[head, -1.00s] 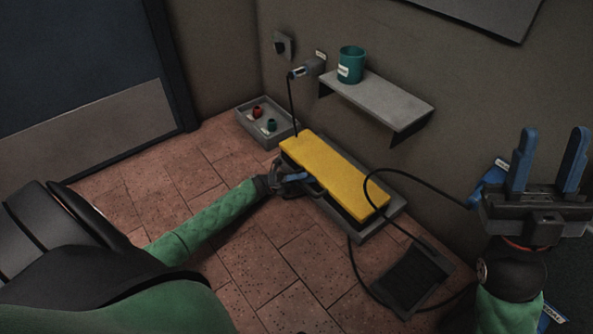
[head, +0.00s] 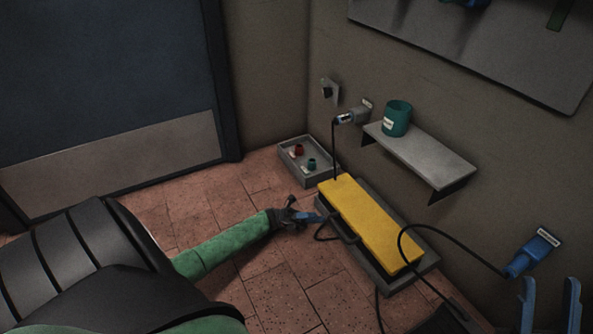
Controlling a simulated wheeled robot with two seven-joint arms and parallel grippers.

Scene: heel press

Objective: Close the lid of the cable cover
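The cable cover's yellow lid (head: 372,222) lies lengthwise over its grey base (head: 425,262) on the tiled floor. A dark gap shows along its near side; I cannot tell whether it is fully flush. My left gripper (head: 306,216) is low, just left of the lid's left long side, and appears apart from it. Its fingers are too small and dark to tell open from shut. A black cable loop (head: 333,239) sticks out from the cover's left side. My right gripper (head: 549,305) is at the lower right edge, its blue fingers apart and empty.
A grey tray (head: 290,168) with a red and a green piece stands behind the cover. A wall shelf (head: 425,158) holds a teal cup (head: 397,118). A black cable runs to a blue wall plug (head: 530,252).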

